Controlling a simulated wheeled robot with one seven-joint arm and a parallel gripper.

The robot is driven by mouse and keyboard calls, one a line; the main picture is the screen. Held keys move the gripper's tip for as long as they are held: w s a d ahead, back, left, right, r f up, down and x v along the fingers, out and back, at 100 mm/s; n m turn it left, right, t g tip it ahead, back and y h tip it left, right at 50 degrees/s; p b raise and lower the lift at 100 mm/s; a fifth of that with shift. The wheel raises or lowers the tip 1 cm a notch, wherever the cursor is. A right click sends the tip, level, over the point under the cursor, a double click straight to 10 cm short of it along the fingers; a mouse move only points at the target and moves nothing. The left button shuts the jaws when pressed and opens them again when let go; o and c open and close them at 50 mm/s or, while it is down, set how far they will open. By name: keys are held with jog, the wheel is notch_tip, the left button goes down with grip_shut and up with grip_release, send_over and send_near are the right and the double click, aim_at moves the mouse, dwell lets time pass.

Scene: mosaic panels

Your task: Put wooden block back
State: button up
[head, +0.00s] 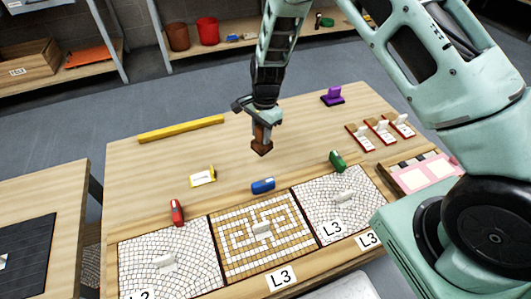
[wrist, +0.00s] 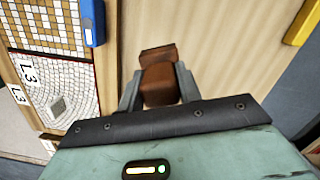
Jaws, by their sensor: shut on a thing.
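The wooden block (head: 262,139) is reddish brown and held between the fingers of my gripper (head: 264,122). It hangs over the bare middle of the table (head: 150,160), behind the mosaic panels. In the wrist view the wooden block (wrist: 160,80) sits between the two fingertips of my gripper (wrist: 158,92), with a wider part at its far end. My gripper is shut on it. I cannot tell how far the block's lower end is from the table top.
Mosaic panels (head: 240,268) line the front edge. Red (head: 177,212), blue (head: 263,186) and green (head: 337,161) items stand behind them. A yellow bar (head: 181,129) lies at the back left, a purple item (head: 332,96) at the back right. Small red-edged trays (head: 360,143) are at right.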

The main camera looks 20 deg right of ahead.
aim_at(261, 149)
notch_tip(261, 149, down, 7)
jog(key=shift+f, duration=0.2)
jog(key=shift+f, duration=0.1)
jog(key=o, duration=1)
